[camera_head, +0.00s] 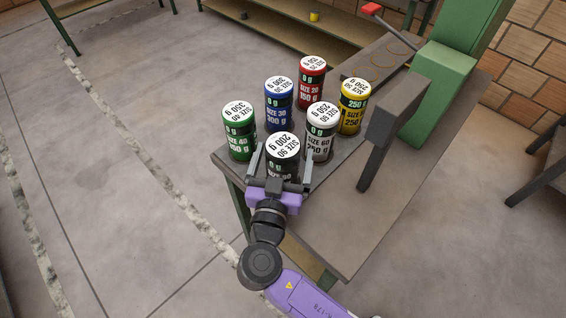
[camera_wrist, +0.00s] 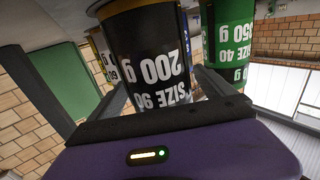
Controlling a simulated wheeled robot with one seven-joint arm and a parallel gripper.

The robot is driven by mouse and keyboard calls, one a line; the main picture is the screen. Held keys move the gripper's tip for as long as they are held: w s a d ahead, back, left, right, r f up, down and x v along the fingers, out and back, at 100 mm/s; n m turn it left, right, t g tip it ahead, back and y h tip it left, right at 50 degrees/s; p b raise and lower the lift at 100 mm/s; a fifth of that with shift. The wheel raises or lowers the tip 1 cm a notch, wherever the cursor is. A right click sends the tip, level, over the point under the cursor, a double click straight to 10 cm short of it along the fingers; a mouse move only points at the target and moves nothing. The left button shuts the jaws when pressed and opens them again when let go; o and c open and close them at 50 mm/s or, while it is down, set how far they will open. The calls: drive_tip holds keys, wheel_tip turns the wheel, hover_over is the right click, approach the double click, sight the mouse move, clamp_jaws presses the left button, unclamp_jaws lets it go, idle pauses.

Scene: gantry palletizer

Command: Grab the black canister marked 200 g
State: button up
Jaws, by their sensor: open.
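The black canister marked 200 g (camera_head: 281,162) stands upright at the near corner of the group on the bench, with a white lid reading "SIZE 90, 200 g". My gripper (camera_head: 281,167) is open, with one finger on each side of this canister. In the wrist view the black canister (camera_wrist: 150,60) fills the middle, in front of the purple gripper body, between the two fingers. Whether the fingers touch it cannot be told. Its lower part is hidden by my gripper in the head view.
Close by stand a green 350 g canister (camera_head: 239,133), a white one (camera_head: 320,136), a blue one (camera_head: 278,108), a red one (camera_head: 311,84) and a yellow one (camera_head: 352,108). A grey post with a block (camera_head: 392,112) rises at the right of the bench (camera_head: 335,235).

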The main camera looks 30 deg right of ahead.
drive_tip(key=shift+x, duration=1)
drive_tip(key=c, duration=1.7)
drive_tip(key=shift+r, duration=0.1)
drive_tip(key=shift+c, duration=1.4)
